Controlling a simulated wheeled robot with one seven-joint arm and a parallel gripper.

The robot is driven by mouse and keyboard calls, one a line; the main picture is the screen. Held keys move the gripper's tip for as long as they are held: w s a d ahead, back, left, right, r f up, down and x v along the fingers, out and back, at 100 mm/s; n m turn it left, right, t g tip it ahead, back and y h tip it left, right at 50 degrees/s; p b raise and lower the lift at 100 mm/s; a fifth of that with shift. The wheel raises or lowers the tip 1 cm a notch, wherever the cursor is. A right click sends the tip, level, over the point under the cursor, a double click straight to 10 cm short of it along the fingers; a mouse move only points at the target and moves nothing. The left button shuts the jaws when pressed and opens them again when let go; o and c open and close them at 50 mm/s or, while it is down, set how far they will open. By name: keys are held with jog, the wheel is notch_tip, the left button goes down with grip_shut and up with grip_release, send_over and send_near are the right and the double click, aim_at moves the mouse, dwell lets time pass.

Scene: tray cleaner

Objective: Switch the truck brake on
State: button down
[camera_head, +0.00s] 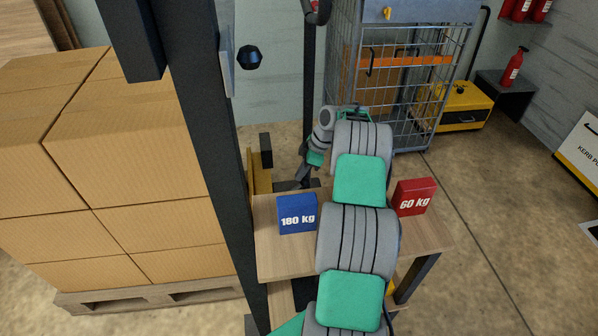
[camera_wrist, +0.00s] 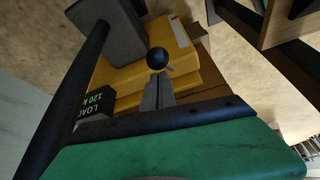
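A black ball knob (camera_wrist: 158,58) on a short stem shows in the wrist view, in front of yellow truck parts (camera_wrist: 120,78). I take it to be the brake lever's knob, but no label confirms this. In the head view, part of the yellow truck (camera_head: 258,178) shows behind the table, and the knob cannot be made out there. My gripper (camera_wrist: 158,80) has its narrow grey fingers close together, with the tips just below the knob in the picture. Whether they touch it is unclear. In the head view my gripper (camera_head: 302,176) reaches past the table, pointing down.
A wooden table (camera_head: 272,262) holds a blue 180 kg block (camera_head: 297,215) and a red 60 kg block (camera_head: 415,198). Stacked cartons (camera_head: 110,140) stand left; a wire cage (camera_head: 400,100) stands behind.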

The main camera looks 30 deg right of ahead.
jog(key=s+d+r+p, duration=0.2)
jog(key=d+r, duration=0.3)
jog(key=r, duration=0.2)
jog(key=shift+d+r, duration=0.2)
jog(key=shift+d, duration=0.05)
jog(key=shift+s, duration=0.1)
